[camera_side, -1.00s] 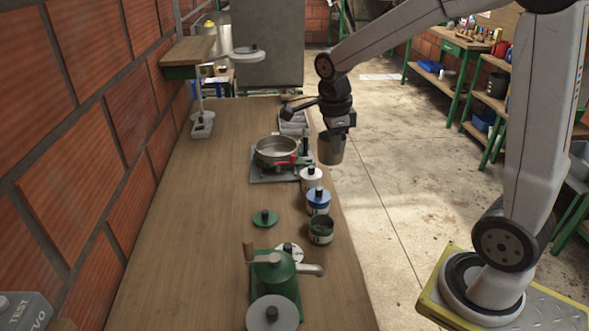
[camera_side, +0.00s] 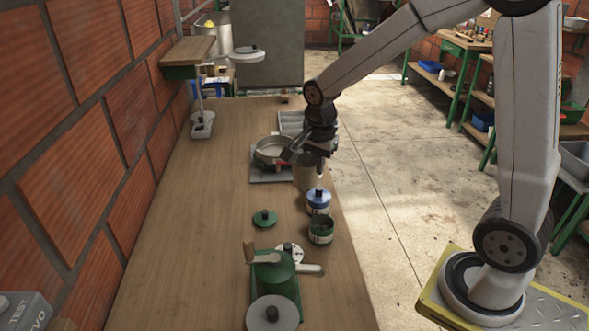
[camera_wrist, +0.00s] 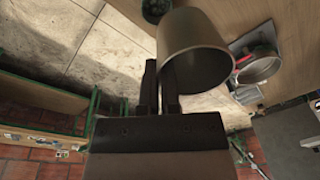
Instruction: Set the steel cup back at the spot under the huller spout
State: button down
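The steel cup (camera_side: 306,182) hangs from my gripper (camera_side: 308,158) near the right edge of the bench. In the wrist view, the cup (camera_wrist: 194,35) is at the fingers (camera_wrist: 160,85), which are closed at its wall near the rim. In the side view my gripper partly covers the cup. A green hand-cranked machine (camera_side: 272,268), seemingly the huller, stands at the near end of the bench. Its pale spout (camera_side: 311,269) points right, well nearer the camera than the cup.
A blue-lidded jar (camera_side: 318,200) and an open green jar (camera_side: 320,230) stand along the right edge, between cup and machine. A green lid (camera_side: 264,218) lies left of them.

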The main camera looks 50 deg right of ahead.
aim_at(305, 183)
jog(key=n, duration=0.1)
jog(key=a+f+n, duration=0.1)
jog(key=n, duration=0.1)
jog(key=f+n, duration=0.1)
jog(key=shift+w+a, duration=0.25)
jog(key=shift+w, duration=0.05)
jog(key=f+n, duration=0.1)
jog(key=n, duration=0.1)
jog(key=a+f+n, duration=0.1)
jog(key=n, duration=0.1)
jog(key=shift+w+a+y, duration=0.2)
jog(key=shift+y, duration=0.2)
jog(key=s+d+f, duration=0.2)
jog(key=s+f, duration=1)
jog(key=f, duration=0.1)
jog(key=shift+s+t, duration=0.2)
jog(key=shift+t, duration=0.1)
jog(key=shift+f, duration=0.25)
jog(key=shift+f, duration=2.05)
jog(key=shift+a, duration=3.45)
